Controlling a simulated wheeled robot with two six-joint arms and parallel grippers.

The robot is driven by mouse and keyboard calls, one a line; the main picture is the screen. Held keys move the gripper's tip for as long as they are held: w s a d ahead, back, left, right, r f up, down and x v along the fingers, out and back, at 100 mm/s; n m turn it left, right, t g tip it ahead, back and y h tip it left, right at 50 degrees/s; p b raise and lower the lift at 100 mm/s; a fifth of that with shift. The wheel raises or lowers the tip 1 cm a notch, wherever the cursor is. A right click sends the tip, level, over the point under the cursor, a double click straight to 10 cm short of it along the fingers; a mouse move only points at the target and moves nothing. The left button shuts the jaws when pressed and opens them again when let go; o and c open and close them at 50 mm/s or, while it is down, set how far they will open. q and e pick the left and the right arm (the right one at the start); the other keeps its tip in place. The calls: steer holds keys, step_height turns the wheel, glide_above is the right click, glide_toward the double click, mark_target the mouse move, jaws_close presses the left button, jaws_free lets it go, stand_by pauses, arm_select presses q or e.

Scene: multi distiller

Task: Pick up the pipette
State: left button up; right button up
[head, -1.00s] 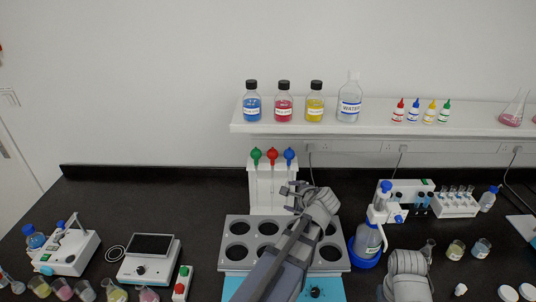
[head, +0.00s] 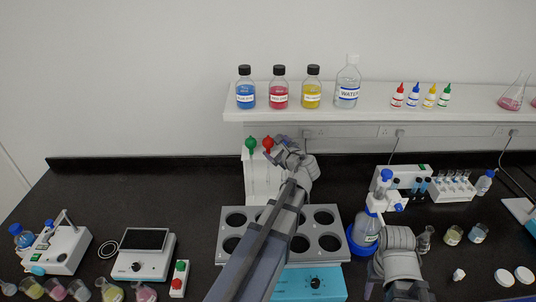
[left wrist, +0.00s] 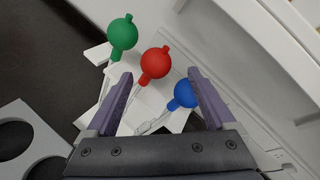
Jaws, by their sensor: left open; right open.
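Three pipettes with green (head: 250,143), red (head: 268,144) and blue (left wrist: 185,93) bulbs stand in a white rack (head: 262,178) at the back of the bench. In the head view my left gripper (head: 284,147) is at the rack's top right and hides the blue bulb. In the left wrist view the left gripper (left wrist: 160,74) is open and empty. The red bulb (left wrist: 155,63) lies between its fingers in the picture, the blue one beside the right finger, and the green one (left wrist: 122,34) beyond the left finger. My right arm shows at lower right, but its fingers do not.
A grey plate with round holes (head: 322,216) and a blue base (head: 310,283) stand in front of the rack. A shelf (head: 350,115) with bottles runs above. Bare bench (head: 150,195) lies to the left.

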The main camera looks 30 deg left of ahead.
mark_target(270, 141)
arm_select(q)
steer(key=x, duration=0.2)
steer(key=b+x, duration=0.1)
steer(key=x, duration=0.2)
steer(key=shift+s+a, duration=0.2)
steer(key=shift+a, duration=0.05)
steer(key=shift+s, duration=0.1)
steer(key=c, duration=0.8)
steer(key=shift+r, duration=0.2)
steer(key=shift+r+p, duration=0.5)
steer(key=shift+r, duration=0.05)
steer(key=s+d, duration=0.4)
steer(key=s, duration=0.3)
step_height(270, 141, up, 14)
steer(key=p, duration=1.3)
steer(key=shift+w+d+f+p, duration=0.1)
steer(key=shift+f+p, duration=0.05)
steer(key=shift+p, duration=0.2)
